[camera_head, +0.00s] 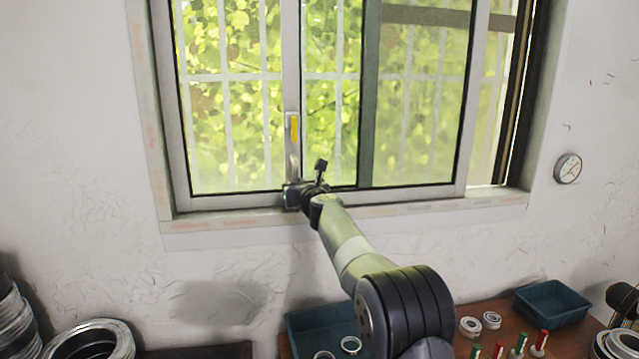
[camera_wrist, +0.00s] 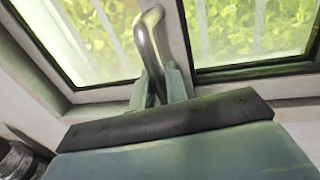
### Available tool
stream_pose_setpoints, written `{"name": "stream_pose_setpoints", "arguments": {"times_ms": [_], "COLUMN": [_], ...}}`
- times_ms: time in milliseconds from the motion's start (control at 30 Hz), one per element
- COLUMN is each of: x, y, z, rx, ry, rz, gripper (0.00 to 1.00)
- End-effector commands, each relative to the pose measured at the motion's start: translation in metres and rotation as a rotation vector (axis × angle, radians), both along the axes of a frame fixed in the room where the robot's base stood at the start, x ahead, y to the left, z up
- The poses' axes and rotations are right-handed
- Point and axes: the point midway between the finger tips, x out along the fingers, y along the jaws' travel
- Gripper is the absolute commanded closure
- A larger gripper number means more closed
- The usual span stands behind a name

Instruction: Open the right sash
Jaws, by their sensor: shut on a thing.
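The right sash (camera_head: 481,90) is a pale framed pane, and its left stile crosses in front of the left part of the window. A strip of opening shows between its right stile and the dark right jamb. A grey bar handle (camera_head: 292,158) with a yellow mark stands on the left stile. It also shows in the wrist view as a bent metal handle (camera_wrist: 148,45). My gripper (camera_head: 296,188) is at the handle's lower end. In the wrist view, its two fingers (camera_wrist: 160,85) are closed around the handle's lower part.
The window sill (camera_head: 400,207) runs just below my gripper. A gauge (camera_head: 567,168) hangs on the wall at right. Below are a bench with a blue bin (camera_head: 552,303), another blue tray (camera_head: 300,325), rings (camera_head: 471,326) and red and green pieces. Large rings (camera_head: 92,340) lie at lower left.

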Motion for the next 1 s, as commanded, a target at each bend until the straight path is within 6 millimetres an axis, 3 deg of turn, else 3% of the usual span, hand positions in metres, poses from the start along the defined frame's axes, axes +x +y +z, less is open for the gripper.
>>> {"name": "stream_pose_setpoints", "arguments": {"times_ms": [100, 300, 800, 833, 1000], "x": [-0.005, -0.010, -0.011, -0.011, -0.011], "y": [0.023, 0.047, 0.053, 0.053, 0.053], "z": [0.002, 0.002, 0.001, 0.001, 0.001], "rx": [-0.001, -0.001, -0.001, -0.001, -0.001], "ry": [-0.002, -0.003, -0.003, -0.003, -0.002], "rz": [-0.004, -0.006, -0.009, -0.010, -0.010], "gripper": [1.00, 1.00, 1.00, 0.85, 0.71]}}
